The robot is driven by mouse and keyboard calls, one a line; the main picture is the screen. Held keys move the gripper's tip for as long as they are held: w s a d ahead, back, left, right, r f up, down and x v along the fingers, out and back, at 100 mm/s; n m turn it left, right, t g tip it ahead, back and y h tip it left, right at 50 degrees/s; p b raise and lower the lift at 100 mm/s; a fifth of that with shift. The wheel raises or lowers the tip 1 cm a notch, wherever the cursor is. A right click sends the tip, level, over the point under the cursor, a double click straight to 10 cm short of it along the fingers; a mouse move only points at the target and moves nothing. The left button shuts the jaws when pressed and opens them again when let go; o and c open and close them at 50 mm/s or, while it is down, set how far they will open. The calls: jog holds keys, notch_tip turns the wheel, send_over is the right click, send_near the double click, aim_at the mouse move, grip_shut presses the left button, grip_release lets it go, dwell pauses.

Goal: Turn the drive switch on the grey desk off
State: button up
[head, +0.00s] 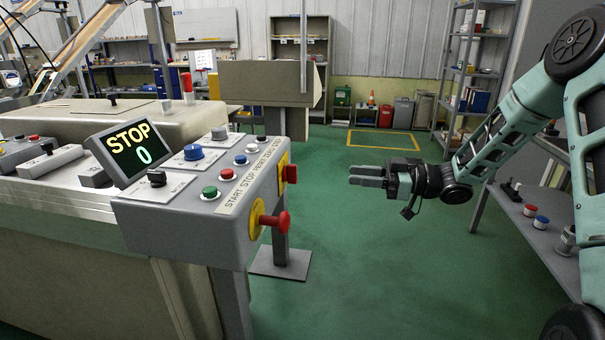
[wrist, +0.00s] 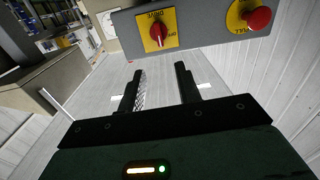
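The grey desk (head: 185,235) is a sloped control console at the left in the head view. Its right side carries the drive switch (head: 291,173), a red knob on a square yellow plate. In the wrist view the drive switch (wrist: 157,33) is at the top centre, beyond my fingertips, with its plate lettering upside down. The knob's handle looks roughly upright in that picture; its exact setting is hard to read. My gripper (head: 352,176) is to the right of the switch, apart from it. In the wrist view my gripper (wrist: 160,70) is open, with nothing between its fingers.
A red mushroom button (head: 281,222) on a round yellow plate juts out nearer than the switch. The display (head: 130,150) reads STOP and 0. Buttons and knobs cover the desk top. A side table (head: 540,235) stands at right. Green floor between is clear.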

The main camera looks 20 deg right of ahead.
aim_at(290, 174)
jog(key=x, duration=1.4)
grip_shut()
